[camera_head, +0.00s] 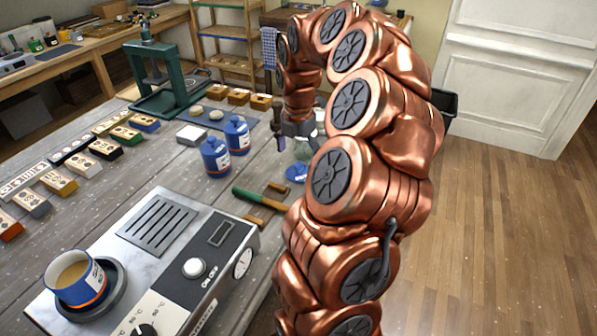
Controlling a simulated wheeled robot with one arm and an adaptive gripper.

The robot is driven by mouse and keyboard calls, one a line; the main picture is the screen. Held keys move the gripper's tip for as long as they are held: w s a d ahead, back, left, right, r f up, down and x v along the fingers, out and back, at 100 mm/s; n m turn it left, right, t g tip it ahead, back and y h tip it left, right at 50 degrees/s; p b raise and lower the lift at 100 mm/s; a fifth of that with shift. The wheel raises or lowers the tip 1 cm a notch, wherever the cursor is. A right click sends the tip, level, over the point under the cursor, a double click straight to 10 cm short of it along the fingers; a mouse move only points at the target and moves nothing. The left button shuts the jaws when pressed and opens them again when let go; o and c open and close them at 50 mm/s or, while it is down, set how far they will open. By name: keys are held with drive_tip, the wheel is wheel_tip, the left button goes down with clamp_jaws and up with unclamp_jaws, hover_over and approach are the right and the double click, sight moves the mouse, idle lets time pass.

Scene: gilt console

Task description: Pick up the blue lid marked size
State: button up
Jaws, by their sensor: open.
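A small blue object with a white mark (296,172), which looks like the lid, lies on the grey wooden table, its right part close to my copper arm's outline. Its lettering is too small to read. My gripper (299,140) points down above and just behind it, open, with a dark finger showing on the left. A pale greenish glass jar (303,150) shows just below the gripper, partly hidden by my arm; I cannot tell whether the fingers touch it.
Two blue labelled jars (215,157) (237,134) stand left of the gripper. A green-handled tool (262,199) lies in front. A hotplate (150,250) bears a blue pot of amber liquid (75,278). A green press (165,80) and several stamp blocks (105,149) stand farther left.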

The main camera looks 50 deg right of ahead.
sight(298, 165)
drive_tip(key=shift+w+d+f+p, duration=0.1)
drive_tip(key=shift+f+p, duration=0.3)
drive_tip(key=shift+f, duration=0.85)
drive_tip(key=shift+d+f+p, duration=0.1)
drive_tip(key=shift+f+p, duration=0.3)
drive_tip(key=shift+f, duration=0.8)
drive_tip(key=shift+a, duration=0.1)
drive_tip(key=c, duration=1)
